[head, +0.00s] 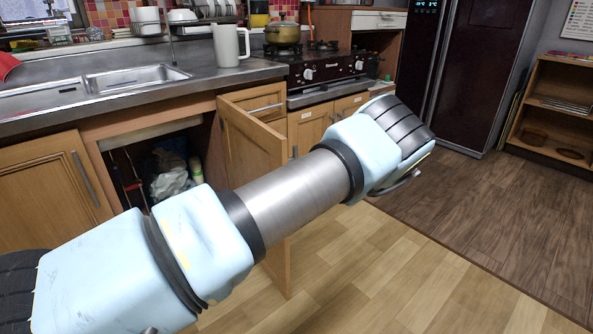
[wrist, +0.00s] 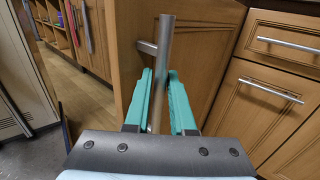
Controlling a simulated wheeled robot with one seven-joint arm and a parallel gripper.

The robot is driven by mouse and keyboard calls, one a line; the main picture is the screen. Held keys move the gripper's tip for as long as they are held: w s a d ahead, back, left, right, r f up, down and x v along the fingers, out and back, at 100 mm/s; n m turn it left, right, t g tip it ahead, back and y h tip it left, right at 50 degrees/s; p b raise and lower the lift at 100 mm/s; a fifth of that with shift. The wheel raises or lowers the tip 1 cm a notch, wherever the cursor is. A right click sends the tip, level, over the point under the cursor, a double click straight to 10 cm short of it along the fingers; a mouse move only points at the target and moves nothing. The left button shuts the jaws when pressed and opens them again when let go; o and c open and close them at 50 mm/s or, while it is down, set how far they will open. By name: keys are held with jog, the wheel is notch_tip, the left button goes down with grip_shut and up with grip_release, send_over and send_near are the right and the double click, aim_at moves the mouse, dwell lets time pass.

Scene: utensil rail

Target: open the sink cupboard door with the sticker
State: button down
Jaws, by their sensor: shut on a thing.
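The sink cupboard door (head: 250,145) stands swung open, showing the cupboard's dark inside (head: 165,165). My arm crosses in front of its lower part. In the wrist view the door's wooden face (wrist: 200,45) fills the middle, with its upright metal bar handle (wrist: 166,38). My gripper (wrist: 161,75) has its two green fingers on either side of the bar, shut on it. The fingers are hidden in the head view. I cannot see a sticker on this door.
A left cupboard door (head: 45,190) is closed. A white jug (head: 229,46) stands on the counter beside the sink (head: 135,78). A stove (head: 320,70) with a pot (head: 283,36) is right of it. Bags sit inside the cupboard. The wooden floor (head: 400,265) at right is clear.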

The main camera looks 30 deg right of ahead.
jog(key=shift+w, duration=0.1)
jog(key=c, duration=1)
grip_release()
jog(key=shift+c, duration=0.2)
jog(key=b+v, duration=0.1)
jog(key=v, duration=1)
jog(key=shift+b, duration=0.35)
